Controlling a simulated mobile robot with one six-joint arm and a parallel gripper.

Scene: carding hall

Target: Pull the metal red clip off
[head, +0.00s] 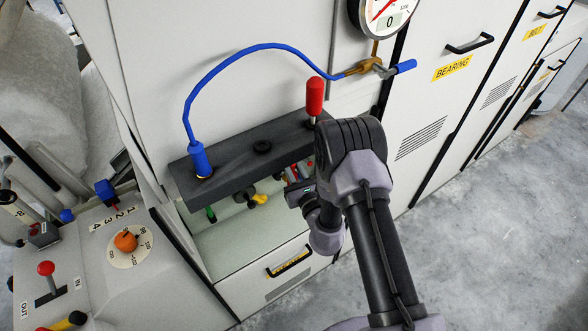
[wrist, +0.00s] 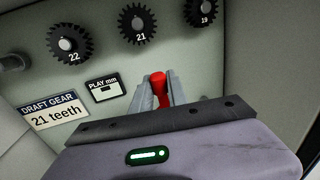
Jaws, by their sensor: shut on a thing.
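In the wrist view, my gripper (wrist: 158,96) is shut on a red piece (wrist: 158,80), which looks like the red clip. In the head view, my gripper (head: 299,191) is at the front of the cabinet recess, just below the right end of a dark rack (head: 235,163). Small red parts show behind it under the rack, and I cannot tell which one is held.
A red-handled tool (head: 314,97) stands in the rack above my wrist. Toothed gears (wrist: 138,24) and a draft gear label (wrist: 52,112) are on the wall behind. A drawer (head: 265,262) lies below.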

